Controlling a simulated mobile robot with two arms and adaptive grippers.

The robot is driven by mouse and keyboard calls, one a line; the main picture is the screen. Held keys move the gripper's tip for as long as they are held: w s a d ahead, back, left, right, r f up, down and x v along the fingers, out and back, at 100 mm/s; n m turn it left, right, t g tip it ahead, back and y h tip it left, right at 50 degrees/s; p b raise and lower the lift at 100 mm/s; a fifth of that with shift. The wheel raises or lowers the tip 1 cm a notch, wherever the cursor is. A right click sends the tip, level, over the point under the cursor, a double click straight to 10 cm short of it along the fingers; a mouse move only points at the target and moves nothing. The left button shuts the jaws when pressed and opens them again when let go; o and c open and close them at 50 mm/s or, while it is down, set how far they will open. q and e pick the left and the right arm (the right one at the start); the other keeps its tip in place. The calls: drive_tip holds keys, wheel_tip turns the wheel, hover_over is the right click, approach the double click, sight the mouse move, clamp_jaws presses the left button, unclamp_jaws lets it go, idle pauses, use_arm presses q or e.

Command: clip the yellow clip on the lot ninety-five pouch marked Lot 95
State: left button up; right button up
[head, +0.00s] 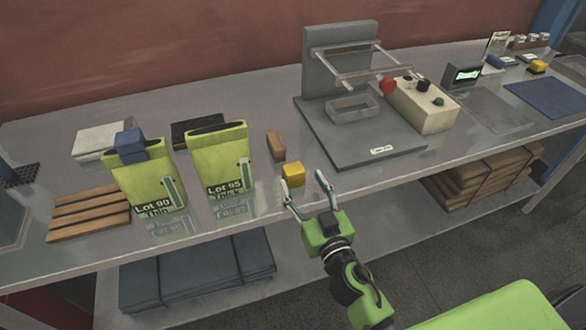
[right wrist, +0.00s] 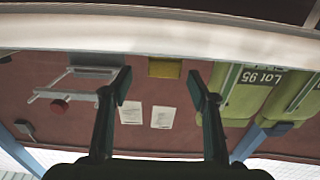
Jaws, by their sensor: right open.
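The yellow clip (head: 293,174) sits on the table, right of the Lot 95 pouch. The Lot 95 pouch (head: 229,168) is green and stands upright with its top edge bare. My right gripper (head: 304,184) is open and empty at the table's front edge, its fingers pointing towards the yellow clip without touching it. In the right wrist view, which looks upside down, the yellow clip (right wrist: 165,68) shows beyond and between the open fingers (right wrist: 158,82). The Lot 95 pouch (right wrist: 255,92) is at the right there. My left gripper is not in view.
The Lot 90 pouch (head: 145,185) stands left of Lot 95, with a blue clip (head: 130,143) on its top. A brown block (head: 276,146) stands just behind the yellow clip. A grey press (head: 360,138) is to the right. A slatted wooden rack (head: 88,212) lies far left.

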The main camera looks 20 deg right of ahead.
sight(296, 176)
drive_tip(key=shift+w, duration=0.2)
drive_tip(key=shift+w+r, duration=0.15)
drive_tip(key=shift+w, duration=0.1)
drive_tip(key=w+p, duration=0.1)
drive_tip(key=w, duration=0.1)
drive_tip(key=w+a+p, duration=0.1)
drive_tip(key=w, duration=0.1)
drive_tip(key=shift+w, duration=0.35)
drive_tip(key=c, duration=1)
